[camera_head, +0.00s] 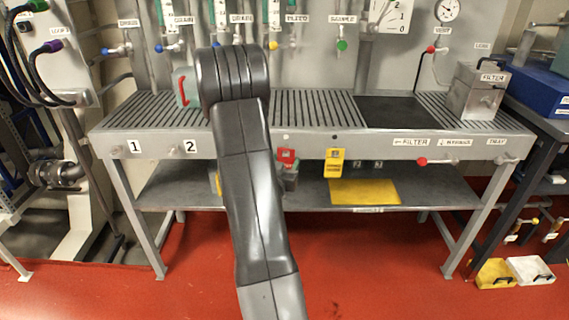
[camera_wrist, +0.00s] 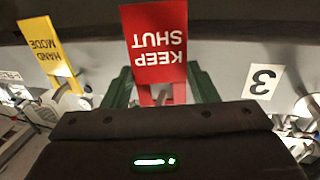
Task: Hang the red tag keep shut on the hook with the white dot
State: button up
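The red KEEP SHUT tag (camera_head: 287,157) is in front of the bench's front rail, just below a white dot (camera_head: 285,137), and looks slightly tilted. It fills the top middle of the wrist view (camera_wrist: 155,42), upside down there. My gripper (camera_head: 290,178) is right below the tag, partly hidden by my arm. In the wrist view its green fingers (camera_wrist: 162,85) stand apart on either side of the tag's near end. The tag hides the fingertips, so their contact with it is unclear. The hook itself and whether the tag is on it cannot be made out.
A yellow HAND MODE tag (camera_head: 335,162) hangs to the right, below a dark dot (camera_head: 335,137); it also shows in the wrist view (camera_wrist: 49,50). A number 3 label (camera_wrist: 263,81) is on the other side. A lower shelf (camera_head: 300,195) lies beneath the grated bench top.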

jog(key=o, duration=0.4)
jog(key=shift+c, duration=0.2)
jog(key=shift+s, duration=0.1)
jog(key=v, duration=1.3)
jog(key=shift+s, duration=0.3)
jog(key=shift+a, duration=0.15)
jog(key=x, duration=1.4)
jog(key=shift+s+r+p, duration=0.35)
jog(key=shift+p, duration=0.3)
jog(key=shift+f, duration=0.1)
